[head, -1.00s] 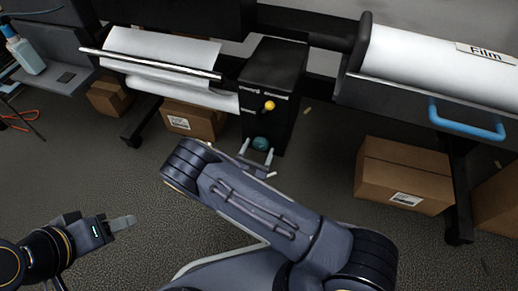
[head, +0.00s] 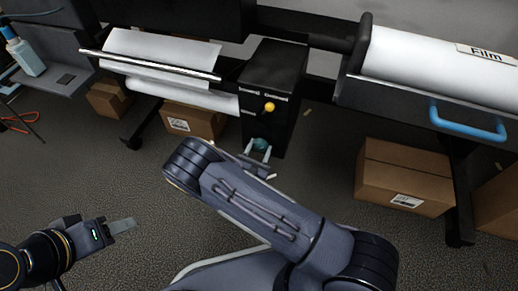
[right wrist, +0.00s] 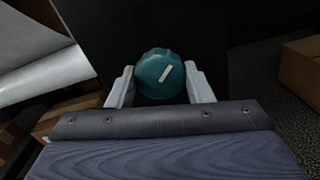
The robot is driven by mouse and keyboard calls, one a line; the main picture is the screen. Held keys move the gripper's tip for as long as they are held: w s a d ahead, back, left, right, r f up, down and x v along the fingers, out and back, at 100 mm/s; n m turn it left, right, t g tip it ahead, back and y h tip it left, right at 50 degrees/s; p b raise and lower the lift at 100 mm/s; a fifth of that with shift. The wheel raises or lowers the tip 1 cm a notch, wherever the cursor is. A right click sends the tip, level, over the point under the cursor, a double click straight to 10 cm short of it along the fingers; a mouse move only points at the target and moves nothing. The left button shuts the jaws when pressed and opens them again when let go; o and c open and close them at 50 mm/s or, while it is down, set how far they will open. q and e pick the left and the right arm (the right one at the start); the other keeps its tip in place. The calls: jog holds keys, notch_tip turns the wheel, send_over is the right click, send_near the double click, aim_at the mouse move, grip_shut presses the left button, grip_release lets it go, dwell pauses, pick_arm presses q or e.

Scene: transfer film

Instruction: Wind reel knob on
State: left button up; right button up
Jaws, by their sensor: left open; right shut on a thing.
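The teal reel knob (head: 260,144) is on the front of the black box (head: 272,85), low down. In the right wrist view the knob (right wrist: 159,74) shows a white pointer mark tilted up to the right. My right gripper (head: 257,150) has its fingers on either side of the knob and is shut on it; it also shows in the right wrist view (right wrist: 160,88). My left gripper (head: 120,226) is open and empty at the lower left, over the floor, far from the knob.
A yellow-tipped lever (head: 269,107) sits above the knob. The film roll (head: 430,65) with a blue handle (head: 467,122) is at right, white sheet (head: 155,47) at left. Cardboard boxes (head: 405,172) stand on the floor below.

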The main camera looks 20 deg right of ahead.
jog(key=shift+m+b, duration=0.35)
jog(key=shift+m, duration=2.35)
jog(key=o, duration=1)
jog(key=p+v, duration=0.2)
jog(key=v, duration=0.5)
jog(key=shift+s+a, duration=0.25)
jog(key=shift+s, duration=0.1)
